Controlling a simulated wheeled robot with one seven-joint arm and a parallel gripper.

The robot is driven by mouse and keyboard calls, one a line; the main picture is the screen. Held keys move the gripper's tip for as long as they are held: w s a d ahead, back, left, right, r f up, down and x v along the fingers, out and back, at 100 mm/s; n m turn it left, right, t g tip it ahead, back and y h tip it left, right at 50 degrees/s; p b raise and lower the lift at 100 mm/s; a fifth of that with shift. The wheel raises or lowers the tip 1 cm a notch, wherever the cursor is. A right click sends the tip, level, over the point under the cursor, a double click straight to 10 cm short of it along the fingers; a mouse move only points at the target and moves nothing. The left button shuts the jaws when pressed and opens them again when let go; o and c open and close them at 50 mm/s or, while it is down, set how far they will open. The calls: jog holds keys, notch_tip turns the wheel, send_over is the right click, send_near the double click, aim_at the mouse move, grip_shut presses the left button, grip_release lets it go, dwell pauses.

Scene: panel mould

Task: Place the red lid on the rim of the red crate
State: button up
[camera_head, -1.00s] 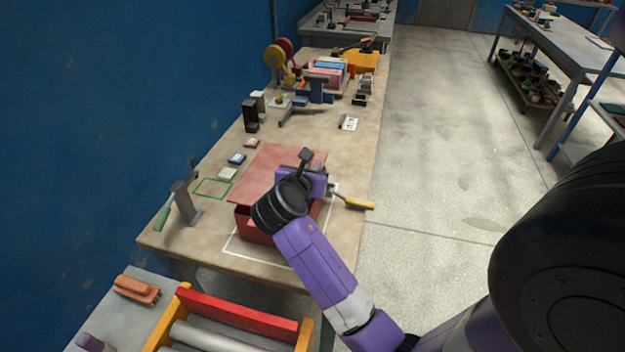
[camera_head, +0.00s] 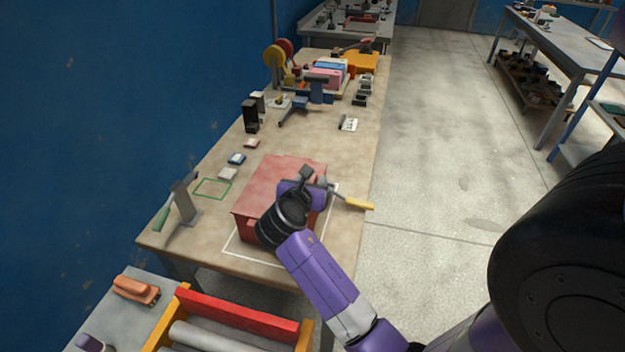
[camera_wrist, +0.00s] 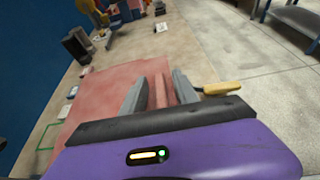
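The red lid (camera_head: 272,180) is a flat panel lying level over the top of the red crate (camera_head: 247,231). Its edges line up closely with the crate's walls, and no clear gap shows; I cannot tell whether it touches the rim all round. My gripper (camera_head: 310,185) is above the right part of the lid. In the wrist view the lid (camera_wrist: 105,98) spreads below my gripper (camera_wrist: 160,88), with its raised red bar between the two fingers. My arm and wrist hide the crate's right front part.
A white outline (camera_head: 232,246) surrounds the crate on the bench. A yellow-handled tool (camera_head: 352,203) lies close to the right of my gripper. A green-handled upright tool (camera_head: 183,205) stands at the left. Small blocks (camera_head: 236,159) lie behind at the left.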

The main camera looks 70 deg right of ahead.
jog(key=shift+r, duration=0.15)
jog(key=v, duration=1.2)
jog(key=shift+w, duration=0.1)
